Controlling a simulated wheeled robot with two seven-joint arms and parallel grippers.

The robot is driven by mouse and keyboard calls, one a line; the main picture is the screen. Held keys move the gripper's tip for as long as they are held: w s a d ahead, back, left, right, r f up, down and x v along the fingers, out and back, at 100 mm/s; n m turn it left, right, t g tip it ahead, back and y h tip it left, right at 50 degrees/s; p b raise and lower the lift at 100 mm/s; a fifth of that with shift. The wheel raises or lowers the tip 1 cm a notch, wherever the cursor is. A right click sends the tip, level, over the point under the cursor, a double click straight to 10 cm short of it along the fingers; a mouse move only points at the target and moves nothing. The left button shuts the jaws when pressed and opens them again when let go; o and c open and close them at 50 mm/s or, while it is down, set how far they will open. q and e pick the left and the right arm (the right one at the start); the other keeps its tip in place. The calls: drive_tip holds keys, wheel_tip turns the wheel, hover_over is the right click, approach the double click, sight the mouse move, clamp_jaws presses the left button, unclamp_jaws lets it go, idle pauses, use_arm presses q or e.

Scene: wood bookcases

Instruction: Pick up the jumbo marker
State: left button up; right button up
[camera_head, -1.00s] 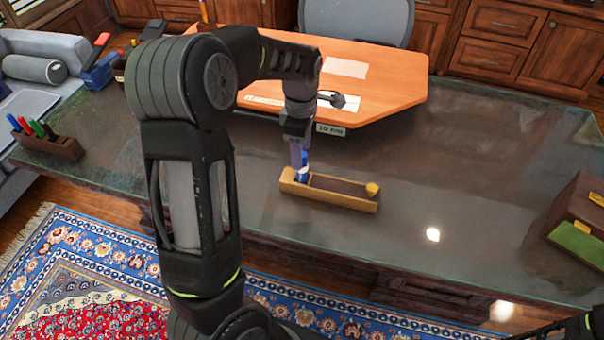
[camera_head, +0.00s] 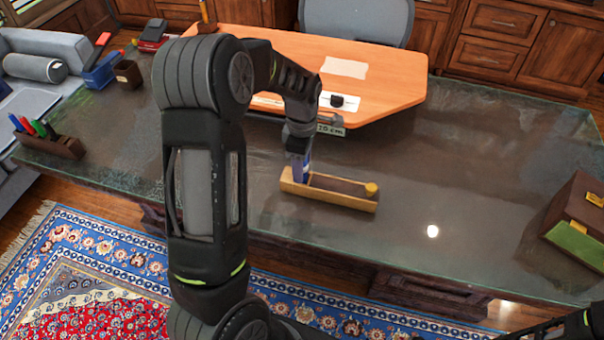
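A blue marker-like object (camera_head: 306,173), likely the jumbo marker, stands at the left end of a long, narrow tan wooden tray (camera_head: 330,199) on the glass-topped desk. My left gripper (camera_head: 299,165) points down at it from above, with its fingers at the object's upper part. The fingers partly hide it, and I cannot tell whether they are closed on it. A small yellow round piece (camera_head: 371,189) is at the tray's right end. My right arm shows only at the bottom right corner; its gripper is out of view.
A dark pen holder (camera_head: 50,143) with several coloured markers stands at the desk's left end. An orange desk board (camera_head: 390,85) lies behind the tray. A brown and green box (camera_head: 582,222) is at the right. The glass desk right of the tray is clear.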

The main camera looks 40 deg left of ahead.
use_arm(q)
clamp_jaws()
idle(0.5)
wheel_tip(320, 180, up, 10)
drive_tip(key=shift+b, duration=0.65)
idle(0.5)
